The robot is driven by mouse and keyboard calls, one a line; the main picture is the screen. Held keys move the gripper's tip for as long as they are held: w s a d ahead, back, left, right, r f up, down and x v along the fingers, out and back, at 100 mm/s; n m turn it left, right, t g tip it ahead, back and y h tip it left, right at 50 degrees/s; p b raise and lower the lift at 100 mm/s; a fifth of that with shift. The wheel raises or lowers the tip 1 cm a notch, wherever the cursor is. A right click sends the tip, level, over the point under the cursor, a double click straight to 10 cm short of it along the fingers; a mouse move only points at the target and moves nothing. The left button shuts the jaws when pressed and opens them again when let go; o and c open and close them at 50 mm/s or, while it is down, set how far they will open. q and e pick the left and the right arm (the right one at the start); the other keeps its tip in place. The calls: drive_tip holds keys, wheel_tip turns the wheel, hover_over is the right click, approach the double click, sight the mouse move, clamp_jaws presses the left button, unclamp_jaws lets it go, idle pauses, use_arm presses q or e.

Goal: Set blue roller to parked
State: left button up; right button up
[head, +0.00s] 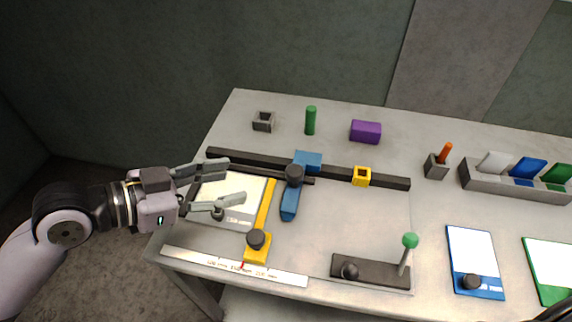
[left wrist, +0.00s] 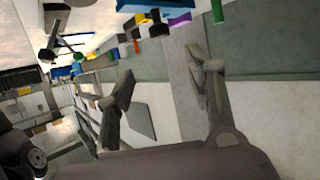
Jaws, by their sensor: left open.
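The blue roller (head: 289,208) is a blue bar with a black knob (head: 294,174) on top. Its far end joins a blue block (head: 308,160) at the dark rail (head: 387,182). A yellow square piece (head: 362,177) sits on the rail to its right. My left gripper (head: 228,188) is open and empty, left of the blue roller and apart from it, over a pale plate (head: 235,187). In the left wrist view my left gripper (left wrist: 162,70) has its fingers apart with nothing between them. Blue parts show blurred at that view's top edge. My right gripper is not clearly seen.
A yellow bar with a black knob (head: 257,240) lies between gripper and roller. A ruler strip (head: 200,262) runs along the front. A dark base with a green-topped lever (head: 410,241) stands front right. A purple box (head: 366,131) and green cylinder (head: 310,120) stand behind the rail.

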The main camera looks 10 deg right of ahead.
sight(293, 171)
use_arm(q)
drive_tip(key=p+x, duration=0.1)
drive_tip(key=x, duration=0.9)
drive_tip(key=shift+w+d, duration=0.15)
drive_tip(key=shift+d, duration=0.2)
drive_tip(key=p+x, duration=0.1)
drive_tip(key=x, duration=0.3)
drive_tip(key=shift+f, duration=0.1)
drive_tip(key=shift+w+d+f, duration=0.25)
drive_tip(key=shift+d, duration=0.25)
drive_tip(key=shift+c, duration=0.3)
use_arm(e)
drive_tip(key=shift+s+d+r, duration=0.3)
drive_tip(key=shift+s+r, duration=0.2)
drive_tip(key=shift+r, duration=0.05)
drive_tip(key=shift+s+d+r, duration=0.3)
drive_tip(key=shift+s+r, duration=0.2)
